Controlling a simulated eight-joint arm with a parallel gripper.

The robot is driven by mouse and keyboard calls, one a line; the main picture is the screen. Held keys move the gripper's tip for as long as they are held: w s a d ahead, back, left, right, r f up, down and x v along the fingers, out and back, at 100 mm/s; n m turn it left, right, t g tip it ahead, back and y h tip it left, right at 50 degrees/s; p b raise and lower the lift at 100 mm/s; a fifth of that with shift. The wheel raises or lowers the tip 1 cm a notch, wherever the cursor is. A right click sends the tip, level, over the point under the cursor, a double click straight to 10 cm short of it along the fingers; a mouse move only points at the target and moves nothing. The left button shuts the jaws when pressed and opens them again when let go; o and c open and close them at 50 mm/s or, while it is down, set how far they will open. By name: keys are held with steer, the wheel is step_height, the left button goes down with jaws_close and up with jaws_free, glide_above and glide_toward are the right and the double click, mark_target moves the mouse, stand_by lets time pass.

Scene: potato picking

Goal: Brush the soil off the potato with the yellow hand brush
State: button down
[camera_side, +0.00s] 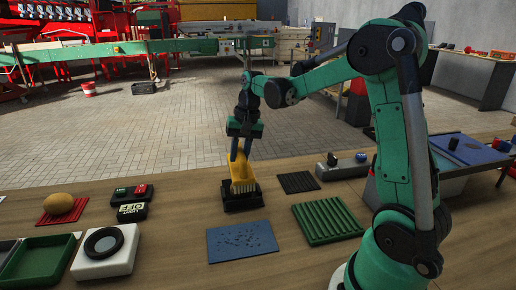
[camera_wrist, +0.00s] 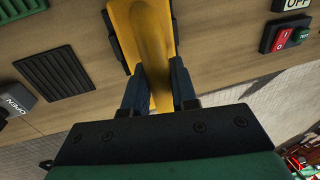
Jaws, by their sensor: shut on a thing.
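The yellow hand brush (camera_side: 242,172) stands upright at a black holder (camera_side: 240,196) on the wooden table, with its pale bristles facing the side camera. My gripper (camera_side: 240,153) is shut on the brush from above. In the wrist view the brush handle (camera_wrist: 150,50) runs between the two fingers of my gripper (camera_wrist: 158,88). I cannot tell whether the brush still touches the holder. The potato (camera_side: 58,203) lies on a red ribbed mat (camera_side: 62,214) at the left of the table, away from my gripper. Soil on it is too small to make out.
A blue speckled mat (camera_side: 241,242), a green ribbed tray (camera_side: 327,223) and a black ribbed mat (camera_side: 297,182) lie near the brush. A switch box (camera_side: 134,192), a white block with a dark ring (camera_side: 105,252) and a green tray (camera_side: 38,262) stand at left.

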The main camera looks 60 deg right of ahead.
steer(key=shift+f, duration=0.45)
stand_by(0.4)
steer(key=shift+s+a, duration=0.7)
steer(key=shift+w+d+f, duration=0.1)
steer(key=shift+w+d, duration=1.25)
steer(key=shift+d, duration=0.05)
steer(key=shift+s+a, duration=1.4)
steer(key=shift+a, duration=0.05)
steer(key=shift+w+d, duration=1.4)
steer(key=shift+d, duration=0.05)
steer(key=shift+s+a, duration=1.4)
steer(key=shift+a, duration=0.05)
steer(key=shift+w+d, duration=1.4)
steer(key=shift+d, duration=0.05)
steer(key=shift+s+a+f, duration=0.1)
steer(key=shift+s+a, duration=0.6)
steer(key=shift+a, duration=0.05)
